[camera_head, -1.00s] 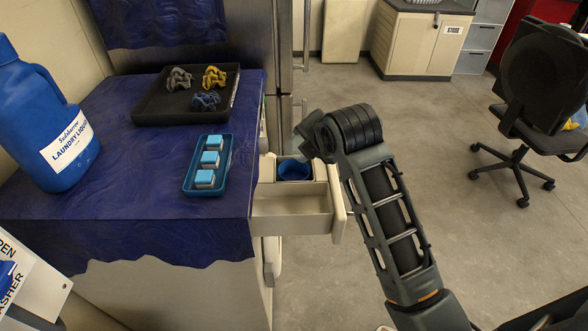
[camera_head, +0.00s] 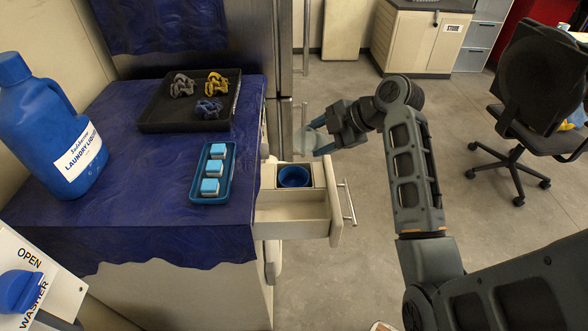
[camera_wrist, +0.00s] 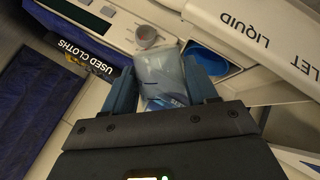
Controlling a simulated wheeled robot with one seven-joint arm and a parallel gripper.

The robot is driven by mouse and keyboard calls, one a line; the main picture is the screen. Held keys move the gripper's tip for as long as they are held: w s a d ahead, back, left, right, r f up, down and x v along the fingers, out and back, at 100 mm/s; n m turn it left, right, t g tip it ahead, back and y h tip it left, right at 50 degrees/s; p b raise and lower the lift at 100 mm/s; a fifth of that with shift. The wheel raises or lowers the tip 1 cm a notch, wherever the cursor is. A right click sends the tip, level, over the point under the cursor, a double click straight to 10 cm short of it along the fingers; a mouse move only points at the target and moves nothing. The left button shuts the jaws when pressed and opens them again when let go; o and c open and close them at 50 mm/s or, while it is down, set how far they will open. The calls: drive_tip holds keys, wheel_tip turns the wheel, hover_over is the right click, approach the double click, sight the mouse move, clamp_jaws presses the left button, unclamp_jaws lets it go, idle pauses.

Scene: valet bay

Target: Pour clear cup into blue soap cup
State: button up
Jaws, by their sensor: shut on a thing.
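My gripper (camera_head: 322,135) is shut on a clear cup (camera_wrist: 160,75), which shows pale and see-through between the two fingers in the wrist view. In the head view the clear cup (camera_head: 309,140) is partly hidden by the fingers; I cannot tell its exact tilt or what is in it. The blue soap cup (camera_head: 293,177) sits upright in the back compartment of a pulled-out drawer (camera_head: 292,213). My gripper is above and behind that cup in the head view. The blue cup also shows in the wrist view (camera_wrist: 206,57), just right of the clear cup and apart from it in the picture.
A blue tray (camera_head: 228,187) with several blue-and-white blocks and a black tray (camera_head: 150,117) with cloths lie on the blue-covered top. A blue laundry jug (camera_head: 40,120) stands left. The drawer's front compartment is empty. A chair (camera_head: 540,110) stands far right on open floor.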

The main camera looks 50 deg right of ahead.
drive_tip(key=shift+d+f+m+t+y, duration=0.15)
drive_tip(key=shift+f+m+t+y, duration=0.2)
drive_tip(key=shift+f+y, duration=0.4)
drive_tip(key=shift+d+r+m+y+p, duration=0.2)
drive_tip(key=shift+r+m+y+p, duration=0.2)
drive_tip(key=shift+r+y, duration=0.2)
drive_tip(key=shift+s+d+f+m+t+y+b, duration=0.1)
drive_tip(key=shift+d+f+m+t+y+b, duration=0.15)
drive_tip(key=shift+d+m+t+y+b, duration=0.45)
drive_tip(key=shift+s+d+f+m+t+y+b, duration=0.1)
drive_tip(key=shift+d+f+m+t+y+b, duration=0.15)
drive_tip(key=shift+d+m+y+b, duration=0.6)
drive_tip(key=shift+s+d+f+m+t+y+b, duration=0.1)
drive_tip(key=shift+d+f+m+t+y+b, duration=0.2)
drive_tip(key=shift+d+t+y+b, duration=0.55)
